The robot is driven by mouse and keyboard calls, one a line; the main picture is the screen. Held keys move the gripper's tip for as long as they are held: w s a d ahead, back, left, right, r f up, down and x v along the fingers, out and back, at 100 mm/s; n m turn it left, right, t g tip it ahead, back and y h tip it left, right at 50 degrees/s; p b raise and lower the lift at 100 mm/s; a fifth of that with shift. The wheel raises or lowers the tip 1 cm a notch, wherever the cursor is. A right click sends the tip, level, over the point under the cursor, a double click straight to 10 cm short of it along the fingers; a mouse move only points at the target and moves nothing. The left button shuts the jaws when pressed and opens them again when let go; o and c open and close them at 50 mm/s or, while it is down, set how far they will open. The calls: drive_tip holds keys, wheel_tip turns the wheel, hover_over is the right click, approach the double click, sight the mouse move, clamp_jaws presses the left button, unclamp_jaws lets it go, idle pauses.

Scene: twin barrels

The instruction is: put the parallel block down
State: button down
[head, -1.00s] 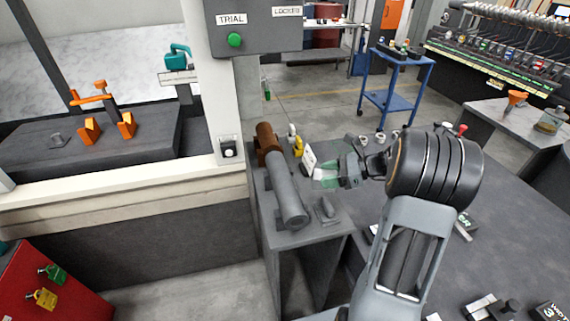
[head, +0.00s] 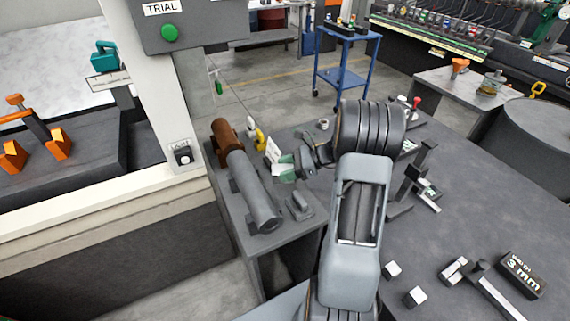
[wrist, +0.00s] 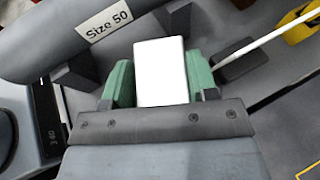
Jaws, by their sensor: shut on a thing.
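The parallel block (wrist: 160,72) is a plain white rectangular block, seen end-on in the wrist view. My gripper (wrist: 160,62) has green finger pads, one on each side of the block, and is shut on it. In the head view my gripper (head: 287,168) is above the grey bench, just right of the grey cylinder. The block is small there and partly hidden by the fingers. I cannot tell its height above the bench.
A grey cylinder (head: 251,188) with a brown far end lies on supports left of my gripper. A small grey piece (head: 299,204) sits nearby. White cubes (head: 415,296) lie on the dark table (head: 480,200).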

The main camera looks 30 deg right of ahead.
drive_tip(key=shift+f, duration=1.8)
drive_tip(key=shift+f, duration=0.1)
drive_tip(key=c, duration=0.8)
unclamp_jaws()
drive_tip(key=shift+f, duration=0.15)
drive_tip(key=o, duration=0.4)
